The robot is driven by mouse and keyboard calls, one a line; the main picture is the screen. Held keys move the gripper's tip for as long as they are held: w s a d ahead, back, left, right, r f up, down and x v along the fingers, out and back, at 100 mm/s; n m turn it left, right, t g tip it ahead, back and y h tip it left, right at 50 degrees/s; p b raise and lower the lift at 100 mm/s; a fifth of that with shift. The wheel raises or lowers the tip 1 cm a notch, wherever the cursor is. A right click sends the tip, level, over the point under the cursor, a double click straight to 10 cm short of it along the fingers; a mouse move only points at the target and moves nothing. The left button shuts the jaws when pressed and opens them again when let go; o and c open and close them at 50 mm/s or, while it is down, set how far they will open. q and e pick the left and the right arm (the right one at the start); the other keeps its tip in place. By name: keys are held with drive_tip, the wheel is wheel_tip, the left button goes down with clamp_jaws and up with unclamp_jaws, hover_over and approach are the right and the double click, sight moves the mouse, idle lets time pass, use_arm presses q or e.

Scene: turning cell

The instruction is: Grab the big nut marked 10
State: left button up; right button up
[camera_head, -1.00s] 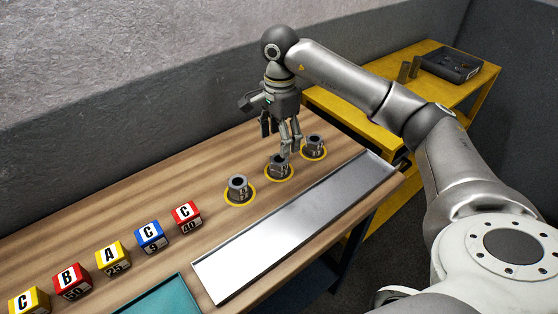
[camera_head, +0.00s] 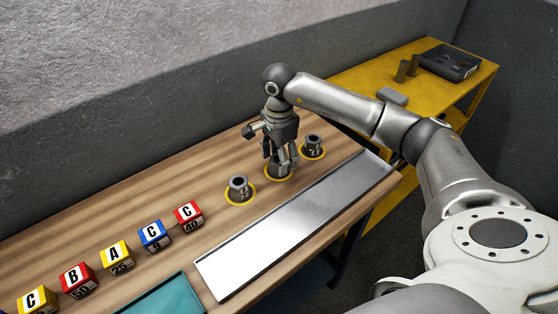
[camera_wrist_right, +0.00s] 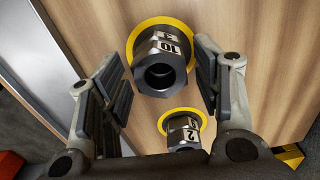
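The big dark nut marked 10 (camera_wrist_right: 162,62) stands on a yellow ring on the wooden bench. In the head view it is the middle nut (camera_head: 276,172) of three, partly hidden by my right gripper (camera_head: 283,163). In the right wrist view, the fingers of my right gripper (camera_wrist_right: 163,82) are open on either side of the nut, with visible gaps. Its open bore faces the camera. A smaller-looking nut (camera_wrist_right: 183,132) with a partly hidden label is beside it; in the head view this is the right nut (camera_head: 313,145). My left gripper is not in view.
Another nut (camera_head: 238,190) stands to the left on its own ring. A long metal tray (camera_head: 295,228) lies along the bench front. Lettered cubes (camera_head: 117,256) and a teal tray (camera_head: 165,298) are at the left. A yellow table (camera_head: 385,80) with a dark bin (camera_head: 450,62) is behind.

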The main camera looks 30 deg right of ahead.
drive_tip(key=c, duration=0.9)
drive_tip(key=shift+r, duration=0.15)
